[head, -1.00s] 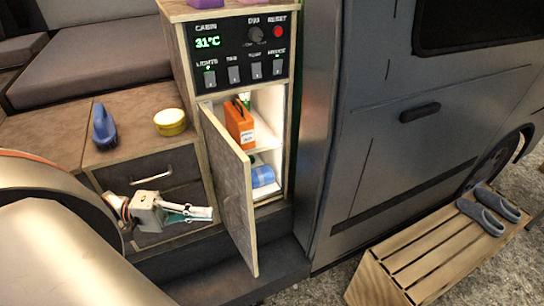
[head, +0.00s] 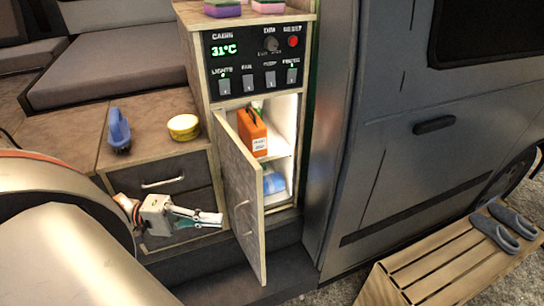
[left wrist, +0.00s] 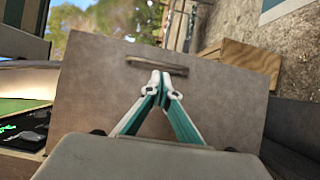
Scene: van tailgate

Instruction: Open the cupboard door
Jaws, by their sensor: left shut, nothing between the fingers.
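The cupboard door (head: 240,190) stands open, swung out toward me on its left-hand side, below the control panel. Inside the cupboard are an orange container (head: 252,133) on the upper shelf and a blue roll (head: 273,182) below. My left gripper (head: 221,219) is shut and empty, just left of the door's outer face. In the left wrist view its fingertips (left wrist: 156,88) meet in front of the door face (left wrist: 90,85), just below the door's bar handle (left wrist: 157,65); I cannot tell whether they touch the door. My right gripper is not in view.
A control panel (head: 256,60) sits above the cupboard. A drawer unit (head: 160,182) is left of the door, with a blue brush (head: 119,131) and a yellow tub (head: 184,127) on top. A slatted wooden step (head: 440,268) with slippers stands at the right.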

